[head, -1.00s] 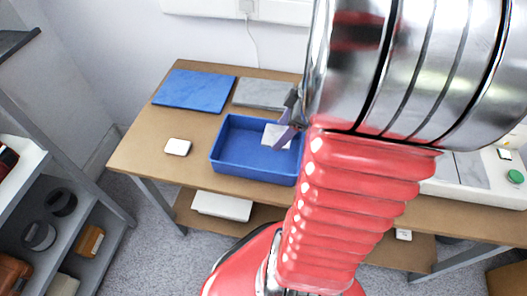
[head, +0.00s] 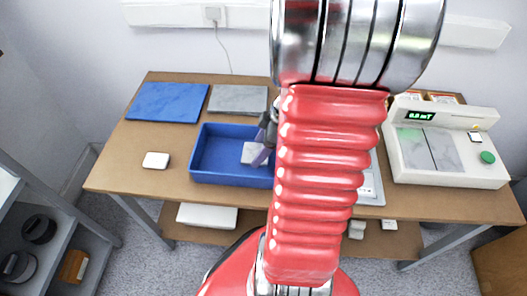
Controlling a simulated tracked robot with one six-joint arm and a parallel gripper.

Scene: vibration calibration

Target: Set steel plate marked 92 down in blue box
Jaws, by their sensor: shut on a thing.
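The blue box (head: 215,178) is an open tray on the brown table, left of my red arm. My gripper (head: 262,153) reaches down over the right part of the box. It is shut on a pale grey square plate (head: 251,154), seen inside the outline of the box. Whether the plate touches the box floor I cannot tell. No number can be read on the plate. My arm hides the right end of the box and part of the gripper.
A blue mat (head: 167,102) and a grey slab (head: 237,99) lie behind the box. A small white block (head: 156,160) lies to its left. A white instrument (head: 450,178) with a green display stands at the right. The table's front left is clear.

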